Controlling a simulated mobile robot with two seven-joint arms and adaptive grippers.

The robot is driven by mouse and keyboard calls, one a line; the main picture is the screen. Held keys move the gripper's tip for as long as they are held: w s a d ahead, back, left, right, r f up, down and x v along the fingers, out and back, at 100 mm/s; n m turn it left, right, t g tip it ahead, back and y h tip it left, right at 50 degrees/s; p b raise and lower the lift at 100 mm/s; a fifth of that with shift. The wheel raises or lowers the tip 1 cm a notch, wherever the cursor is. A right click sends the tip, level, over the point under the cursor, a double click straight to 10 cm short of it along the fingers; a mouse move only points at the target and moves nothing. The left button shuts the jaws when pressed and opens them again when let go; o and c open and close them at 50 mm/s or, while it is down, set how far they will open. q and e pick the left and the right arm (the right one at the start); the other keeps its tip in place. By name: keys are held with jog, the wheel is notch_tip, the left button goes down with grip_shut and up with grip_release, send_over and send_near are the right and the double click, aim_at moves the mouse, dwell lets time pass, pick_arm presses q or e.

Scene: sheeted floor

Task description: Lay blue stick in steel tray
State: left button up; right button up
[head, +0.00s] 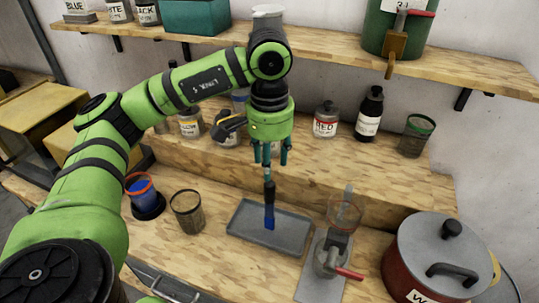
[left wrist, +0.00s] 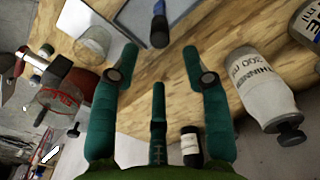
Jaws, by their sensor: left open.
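The blue stick (head: 269,212) has a blue lower end and a dark upper part. In the head view it shows over the steel tray (head: 243,222), a shallow grey tray on the front bench. Its upper end rises past the tray's back edge, just below my left fingers. I cannot tell whether its lower end touches the tray. My left gripper (head: 270,163) points down and is open. In the left wrist view the stick (left wrist: 158,28) shows beyond the spread fingertips (left wrist: 157,72), apart from them. My right gripper is not in view.
A mesh cup (head: 187,212) and a blue cup with an orange rim (head: 142,190) stand left of the tray. A dispenser with a red lever (head: 332,255) and a red pot (head: 405,265) stand right. Bottles line the raised step behind.

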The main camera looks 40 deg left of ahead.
pick_arm(q)
jog(key=shift+r, duration=1.6)
